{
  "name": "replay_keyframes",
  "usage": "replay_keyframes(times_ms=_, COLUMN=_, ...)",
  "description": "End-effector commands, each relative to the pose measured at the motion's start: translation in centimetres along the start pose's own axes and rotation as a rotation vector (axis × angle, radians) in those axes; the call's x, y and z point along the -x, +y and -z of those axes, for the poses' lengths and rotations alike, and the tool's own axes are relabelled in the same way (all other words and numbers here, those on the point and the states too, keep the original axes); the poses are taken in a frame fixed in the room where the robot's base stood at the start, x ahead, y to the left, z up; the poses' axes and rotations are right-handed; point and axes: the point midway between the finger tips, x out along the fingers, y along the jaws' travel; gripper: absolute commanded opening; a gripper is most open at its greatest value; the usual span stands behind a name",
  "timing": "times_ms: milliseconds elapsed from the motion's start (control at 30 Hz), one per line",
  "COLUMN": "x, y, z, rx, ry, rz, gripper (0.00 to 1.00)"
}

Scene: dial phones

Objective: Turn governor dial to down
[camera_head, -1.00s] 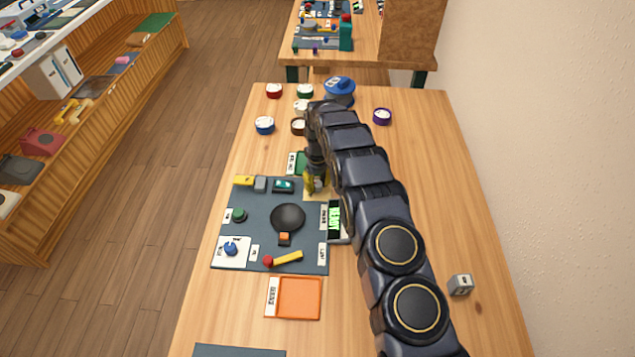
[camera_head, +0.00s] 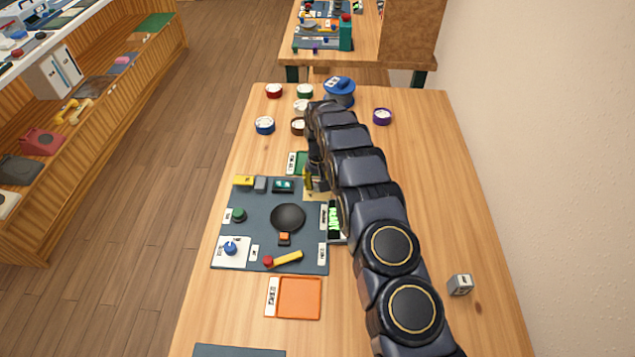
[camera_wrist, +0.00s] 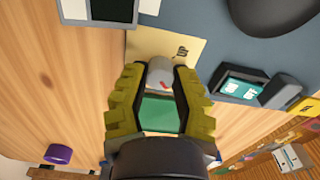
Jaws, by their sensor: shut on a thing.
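The governor dial (camera_wrist: 160,72) is a small pale grey knob with a red mark, seen in the wrist view on a cream plate (camera_wrist: 140,45) with a dark printed sign. My gripper (camera_wrist: 158,80) has yellow ribbed fingers on both sides of the knob and is shut on it. In the head view my gripper (camera_head: 314,180) is at the top right corner of the grey panel (camera_head: 258,200), over the cream plate (camera_head: 318,196). The arm and fingers hide the dial there. I cannot read the dial's setting.
On the panel are a black round dial (camera_head: 288,217), a green knob (camera_head: 238,215), a blue knob (camera_head: 230,249), a yellow lever (camera_head: 288,258) and a lit display (camera_head: 335,218). A green tray (camera_head: 301,160) lies behind the panel. An orange tray (camera_head: 299,298) lies in front.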

Motion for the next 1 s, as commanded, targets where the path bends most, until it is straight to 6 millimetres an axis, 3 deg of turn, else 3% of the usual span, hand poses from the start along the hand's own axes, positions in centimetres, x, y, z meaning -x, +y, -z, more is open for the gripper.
replay_keyframes(times_ms=267, x=-0.2, y=0.0, z=0.0, rx=0.0, ry=0.001, rz=0.0, gripper=0.0)
replay_keyframes(times_ms=300, x=-0.2, y=0.0, z=0.0, rx=0.0, ry=0.001, rz=0.0, gripper=0.34)
replay_keyframes(times_ms=367, x=-0.2, y=0.0, z=0.0, rx=0.0, ry=0.001, rz=0.0, gripper=0.56)
replay_keyframes(times_ms=767, x=0.2, y=0.0, z=0.0, rx=0.001, ry=0.001, rz=0.0, gripper=0.56)
replay_keyframes(times_ms=1000, x=3.1, y=0.0, z=0.0, rx=0.0, ry=0.002, rz=0.0, gripper=0.56)
